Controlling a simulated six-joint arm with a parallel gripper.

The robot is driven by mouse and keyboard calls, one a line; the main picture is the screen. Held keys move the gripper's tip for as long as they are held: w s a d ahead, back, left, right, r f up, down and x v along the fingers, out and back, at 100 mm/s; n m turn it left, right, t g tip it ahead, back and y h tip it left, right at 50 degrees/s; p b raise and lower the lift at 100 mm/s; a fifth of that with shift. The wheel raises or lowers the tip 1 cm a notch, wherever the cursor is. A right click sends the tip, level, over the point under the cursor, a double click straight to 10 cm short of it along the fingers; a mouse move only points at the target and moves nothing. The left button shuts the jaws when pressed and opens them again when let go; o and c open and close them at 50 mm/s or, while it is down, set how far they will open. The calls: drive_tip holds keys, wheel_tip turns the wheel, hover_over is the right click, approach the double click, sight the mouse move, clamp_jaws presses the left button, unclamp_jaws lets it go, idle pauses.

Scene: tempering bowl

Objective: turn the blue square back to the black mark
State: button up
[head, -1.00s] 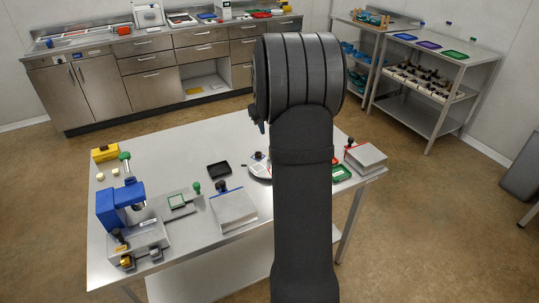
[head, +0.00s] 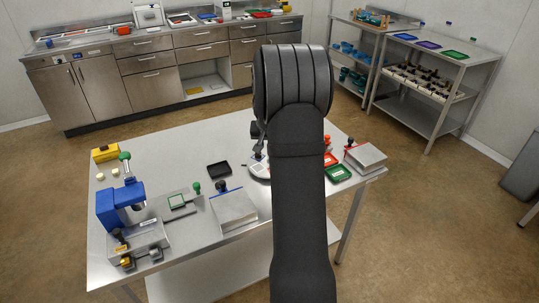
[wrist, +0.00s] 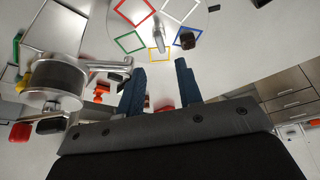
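A pale round disc (wrist: 165,15) carries coloured square outlines and a grey upright post (wrist: 159,36) near its middle. The blue square (wrist: 177,40) is at the disc's lower right in the wrist view, beside the yellow square (wrist: 159,54); a dark brown knob (wrist: 190,40) partly covers it. A small dark bar (wrist: 214,8) at the disc's right edge looks like the black mark. My gripper (wrist: 160,84) is open and empty, its blue fingers apart, pointing at the yellow side of the disc. In the head view the disc (head: 259,170) is partly hidden by my arm.
In the wrist view, a dark-topped metal cylinder (wrist: 55,82) with a lever stands left of my fingers. The head view shows a black tray (head: 219,169), a metal box (head: 234,208), a green tray (head: 338,173) and a blue press (head: 120,205). The table's back middle is clear.

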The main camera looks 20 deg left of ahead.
drive_tip(key=x, duration=0.8)
drive_tip(key=shift+f, duration=0.15)
clamp_jaws()
